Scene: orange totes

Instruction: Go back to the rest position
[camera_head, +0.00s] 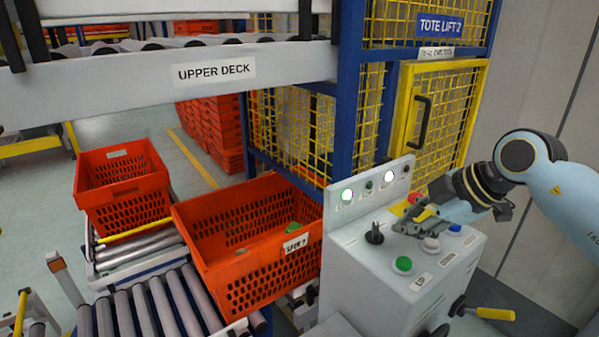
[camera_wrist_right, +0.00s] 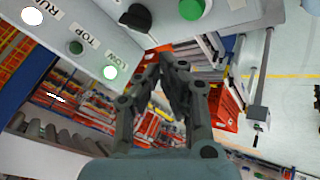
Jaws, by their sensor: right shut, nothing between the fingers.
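My right gripper (camera_head: 408,225) is above the light grey control box in the head view, near its black selector knob (camera_head: 374,234). It is shut and empty. In the right wrist view its two dark fingers (camera_wrist_right: 172,62) come together at the tips, apart from the knob and the green button (camera_wrist_right: 191,8). In the head view the green button (camera_head: 403,264), a white button (camera_head: 431,244) and a blue button (camera_head: 455,229) sit on the box's sloped top. My left gripper is in neither view.
An orange tote (camera_head: 247,267) labelled SFGR 7 stands left of the control box (camera_head: 365,288), with a small green thing inside. Another orange tote (camera_head: 124,196) is on the rollers behind. The yellow mesh cage (camera_head: 300,128) and upper deck (camera_head: 178,78) stand behind. A yellow-handled lever (camera_head: 494,313) sticks out at the box's right.

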